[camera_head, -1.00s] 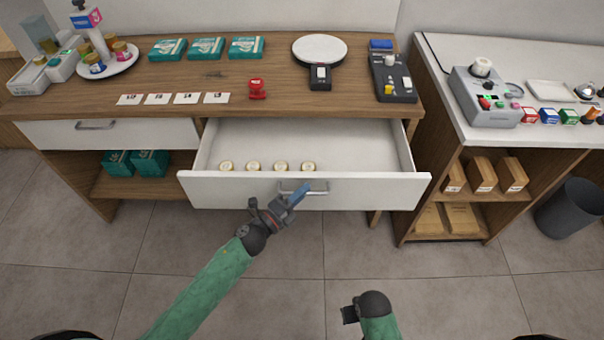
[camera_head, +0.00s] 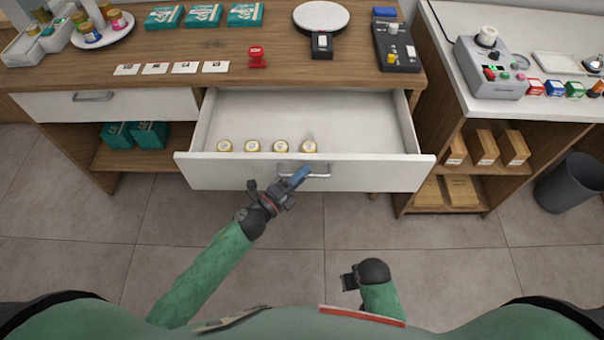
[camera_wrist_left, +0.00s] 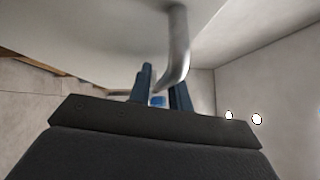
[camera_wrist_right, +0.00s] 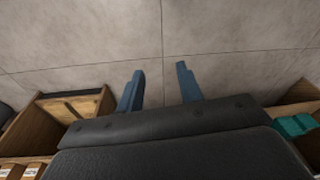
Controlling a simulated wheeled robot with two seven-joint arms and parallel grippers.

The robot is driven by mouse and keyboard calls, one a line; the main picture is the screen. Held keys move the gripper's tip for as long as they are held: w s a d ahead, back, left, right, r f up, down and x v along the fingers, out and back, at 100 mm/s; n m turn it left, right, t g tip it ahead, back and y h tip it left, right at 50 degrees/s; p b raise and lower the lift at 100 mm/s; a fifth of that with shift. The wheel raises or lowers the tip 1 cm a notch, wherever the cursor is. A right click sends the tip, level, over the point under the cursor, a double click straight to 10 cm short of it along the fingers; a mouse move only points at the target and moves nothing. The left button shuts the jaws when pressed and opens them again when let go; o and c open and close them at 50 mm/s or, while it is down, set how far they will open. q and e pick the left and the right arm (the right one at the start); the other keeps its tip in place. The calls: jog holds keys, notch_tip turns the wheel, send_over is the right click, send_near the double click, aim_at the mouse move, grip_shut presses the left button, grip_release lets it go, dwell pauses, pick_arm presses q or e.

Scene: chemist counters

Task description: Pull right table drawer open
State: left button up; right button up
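The right table drawer (camera_head: 238,171) has a white front and stands well open, its inside showing below the brown tabletop. Its metal handle (camera_head: 318,173) is on the middle of the front. My left gripper (camera_head: 298,177) is at the handle's left part, with its blue fingers on either side of the bar. The left wrist view shows the handle (camera_wrist_left: 178,45) running down between the fingers, close to them; the exact contact is partly hidden. My right gripper (camera_wrist_right: 160,75) is open and empty over the floor, away from the drawer.
Several small round-topped jars (camera_head: 253,146) stand in a row inside the drawer. The left drawer (camera_head: 135,104) is shut. A second counter (camera_head: 500,104) with shelves stands at the right, with a dark bin (camera_head: 565,185) beside it. The floor (camera_head: 315,222) before the drawer is clear.

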pick_arm(q)
jog(key=shift+s, duration=0.1)
